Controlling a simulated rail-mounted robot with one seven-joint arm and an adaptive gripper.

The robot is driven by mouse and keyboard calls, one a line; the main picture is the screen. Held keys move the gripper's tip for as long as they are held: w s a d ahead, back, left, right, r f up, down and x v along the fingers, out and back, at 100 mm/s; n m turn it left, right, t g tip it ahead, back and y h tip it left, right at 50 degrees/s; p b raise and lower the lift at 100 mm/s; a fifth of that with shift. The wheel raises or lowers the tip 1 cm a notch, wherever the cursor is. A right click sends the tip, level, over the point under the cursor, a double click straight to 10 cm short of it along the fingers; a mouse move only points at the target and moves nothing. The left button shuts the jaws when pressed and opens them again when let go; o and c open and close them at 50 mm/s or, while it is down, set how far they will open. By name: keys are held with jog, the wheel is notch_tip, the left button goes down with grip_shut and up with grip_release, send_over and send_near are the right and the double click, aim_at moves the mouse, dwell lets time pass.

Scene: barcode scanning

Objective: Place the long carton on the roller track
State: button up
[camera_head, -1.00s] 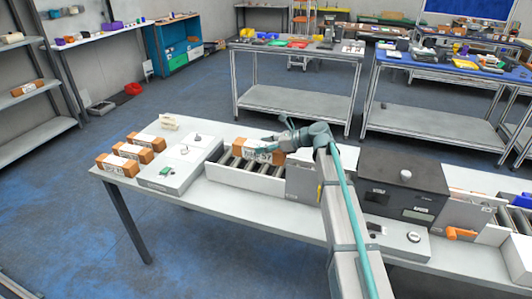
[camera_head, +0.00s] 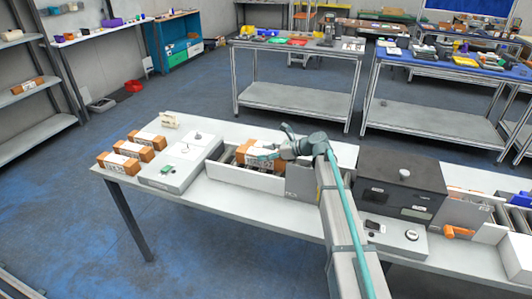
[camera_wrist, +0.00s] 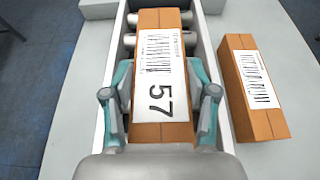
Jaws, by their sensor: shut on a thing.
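One finger is on each long side. The carton lies lengthwise between the side walls of the roller track (camera_wrist: 130,42), with metal rollers visible beside it. In the head view my gripper (camera_head: 268,146) is at the track's right part, and the track's front wall (camera_head: 235,178) hides the lower part of the held carton (camera_head: 250,156). I cannot tell whether its underside touches the rollers.
Another labelled carton (camera_wrist: 254,88) lies just outside the track, beside its right wall in the wrist view. Several cartons (camera_head: 118,163) stand at the table's left end, next to a pale flat unit (camera_head: 180,168). A dark box machine (camera_head: 402,183) stands to the right.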

jog(key=o, duration=1.6)
jog(key=shift+r, duration=0.15)
jog(key=b+v, duration=0.2)
jog(key=v, duration=1)
jog(key=shift+s, duration=0.1)
